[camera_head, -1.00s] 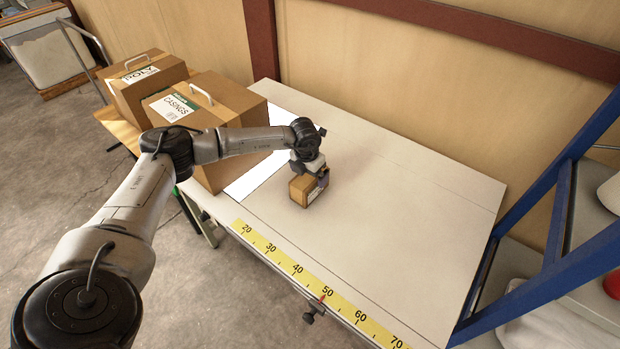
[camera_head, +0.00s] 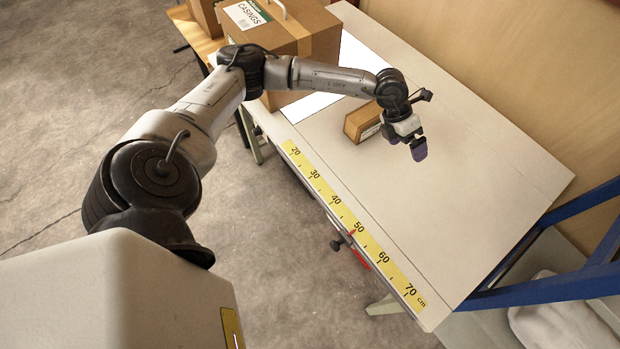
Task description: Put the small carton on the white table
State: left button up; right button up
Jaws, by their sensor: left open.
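The small carton (camera_head: 361,122) is a brown cardboard box with a white label on one end. It rests on the white table (camera_head: 440,215), beside the bright white sheet area near the large cartons. My left gripper (camera_head: 418,148) is open and empty, just right of the small carton and apart from it. My left wrist hides part of the carton's right side. My right gripper is not in view.
A large carton marked CASINGS (camera_head: 290,40) with a handle stands at the table's left end. A yellow ruler strip (camera_head: 350,225) runs along the front edge. A blue frame (camera_head: 560,285) stands at the right. The table's middle and right are clear.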

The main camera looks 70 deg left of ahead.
pick_arm(q)
jog(key=s+d+r+n+t+h, duration=0.25)
jog(key=d+n+t, duration=0.35)
jog(key=d, duration=0.4)
jog(key=s+d+r+n+t+h, duration=0.1)
jog(key=d+r+n+t+h, duration=0.35)
jog(key=d, duration=0.65)
jog(key=s+a+f+n+g+y, duration=0.1)
jog(key=s+a+f+n+y, duration=0.1)
jog(key=s+f+n+y, duration=0.2)
jog(key=s+a+f+n+g+y, duration=0.2)
jog(key=s+f+n+y, duration=0.3)
jog(key=n, duration=0.4)
jog(key=s+a+f+n+g+y, duration=0.1)
jog(key=s+a+f+n+y, duration=0.2)
jog(key=s+f+n+y, duration=0.2)
jog(key=shift+s+a+f+n+g, duration=0.1)
jog(key=shift+s+f+n+g, duration=0.2)
jog(key=shift+s+n, duration=0.35)
jog(key=shift+s+a+f+n+g, duration=0.1)
jog(key=shift+s+f+n, duration=0.25)
jog(key=shift+s+n, duration=0.25)
jog(key=s+d+f+n+g+h, duration=0.1)
jog(key=s+f+g, duration=0.2)
jog(key=s, duration=0.8)
jog(key=g, duration=0.2)
jog(key=shift+s+g+h, duration=0.25)
jog(key=shift+g+h, duration=0.05)
jog(key=shift+g, duration=0.05)
